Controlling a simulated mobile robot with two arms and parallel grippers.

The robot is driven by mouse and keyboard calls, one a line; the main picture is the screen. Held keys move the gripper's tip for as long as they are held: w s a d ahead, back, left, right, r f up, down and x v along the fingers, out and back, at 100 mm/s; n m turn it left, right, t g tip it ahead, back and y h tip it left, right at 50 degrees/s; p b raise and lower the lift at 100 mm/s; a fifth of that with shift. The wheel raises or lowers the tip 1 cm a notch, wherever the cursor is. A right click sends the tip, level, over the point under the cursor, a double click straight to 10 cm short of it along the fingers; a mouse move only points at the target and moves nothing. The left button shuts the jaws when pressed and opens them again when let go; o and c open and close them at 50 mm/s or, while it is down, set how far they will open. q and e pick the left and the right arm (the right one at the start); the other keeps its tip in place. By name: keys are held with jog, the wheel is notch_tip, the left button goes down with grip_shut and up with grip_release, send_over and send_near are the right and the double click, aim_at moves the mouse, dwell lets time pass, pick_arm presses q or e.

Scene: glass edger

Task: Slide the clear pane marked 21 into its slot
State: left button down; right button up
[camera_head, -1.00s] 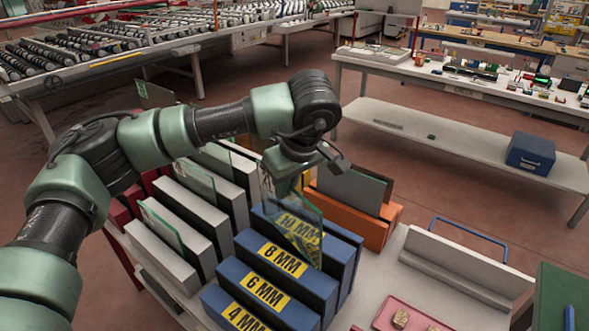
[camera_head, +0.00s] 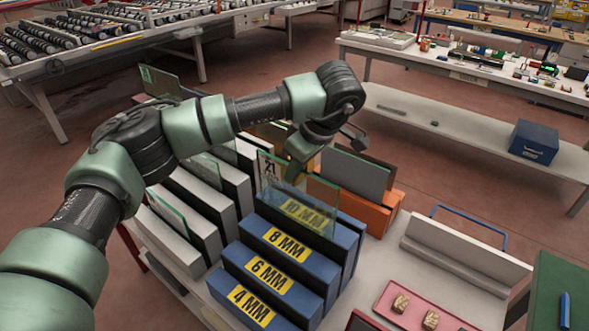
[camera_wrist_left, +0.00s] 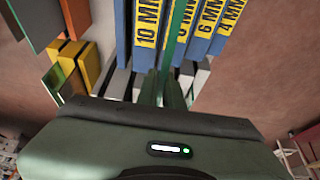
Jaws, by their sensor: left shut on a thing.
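The clear pane marked 21 (camera_head: 272,185) is upright in the head view, with a greenish edge. My left gripper (camera_head: 296,172) is shut on its upper edge. In the wrist view, the gripper's fingers (camera_wrist_left: 165,90) pinch the pane, whose green edge (camera_wrist_left: 177,35) lines up between the 10 MM block (camera_wrist_left: 146,25) and the 8 MM block (camera_wrist_left: 184,40). In the head view the 10 MM label shows through the glass, and the pane stands behind the blue 8 MM block (camera_head: 262,232). Whether its lower edge is inside the gap is unclear. My right gripper is not in view.
Blue 6 MM (camera_head: 245,262) and 4 MM (camera_head: 228,293) blocks stand nearer. White slotted blocks (camera_head: 180,240) with panes stand left, an orange block (camera_head: 362,215) with a grey pane behind. A pink tray (camera_head: 450,322) and a white ledge (camera_head: 465,255) lie right.

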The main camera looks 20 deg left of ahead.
pick_arm(q)
jog(key=b, duration=0.6)
send_over(294, 217)
jog(key=shift+w+f, duration=0.1)
jog(key=shift+f, duration=4.05)
jog(key=shift+f+b, duration=0.85)
jog(key=shift+f, duration=0.75)
jog(key=shift+f, duration=0.35)
jog(key=c, duration=1.5)
grip_release()
